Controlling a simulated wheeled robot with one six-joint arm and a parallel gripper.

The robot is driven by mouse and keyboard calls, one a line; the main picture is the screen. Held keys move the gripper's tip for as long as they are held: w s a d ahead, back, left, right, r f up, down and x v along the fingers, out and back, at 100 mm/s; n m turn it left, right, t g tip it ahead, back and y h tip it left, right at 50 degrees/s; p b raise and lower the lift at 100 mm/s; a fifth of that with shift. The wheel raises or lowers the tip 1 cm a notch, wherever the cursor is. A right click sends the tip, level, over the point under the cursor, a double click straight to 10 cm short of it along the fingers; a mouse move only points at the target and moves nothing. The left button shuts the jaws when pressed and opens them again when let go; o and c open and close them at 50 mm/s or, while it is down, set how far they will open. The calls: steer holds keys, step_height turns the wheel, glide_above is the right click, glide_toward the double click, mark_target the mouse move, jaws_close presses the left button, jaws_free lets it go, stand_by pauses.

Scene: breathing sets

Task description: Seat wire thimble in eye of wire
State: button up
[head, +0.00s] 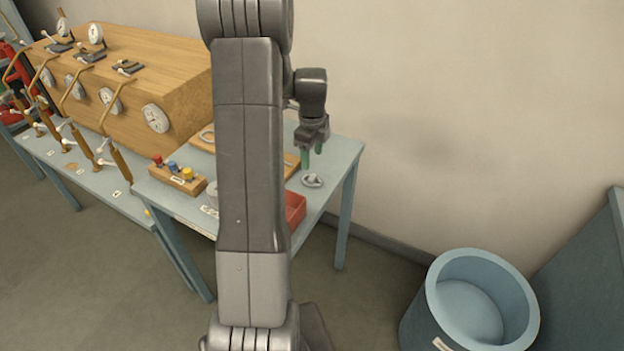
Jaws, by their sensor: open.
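A small grey ring-shaped piece (312,181), which looks like the wire thimble, lies on the light-blue table (342,152) near its right side. My gripper (312,158) points down just above and behind it, with green fingertips apart and nothing seen between them. A wooden board (290,163) lies on the table, mostly hidden behind my arm. A pale loop (206,134) shows at the board's left end; it may be the eye of the wire, but I cannot tell. My arm covers the middle of the table.
A red tray (295,207) sits at the table's front edge, partly hidden. A wooden block with coloured knobs (177,176) stands at the left. A large wooden box with gauges (140,85) and brass levers is further left. A blue bin (475,300) stands on the floor, right.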

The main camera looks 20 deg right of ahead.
mark_target(312, 177)
steer(key=shift+w+f+p, duration=0.1)
steer(key=shift+f+p, duration=0.85)
steer(key=shift+f, duration=2.95)
steer(key=c, duration=0.9)
steer(key=shift+d+r, duration=0.1)
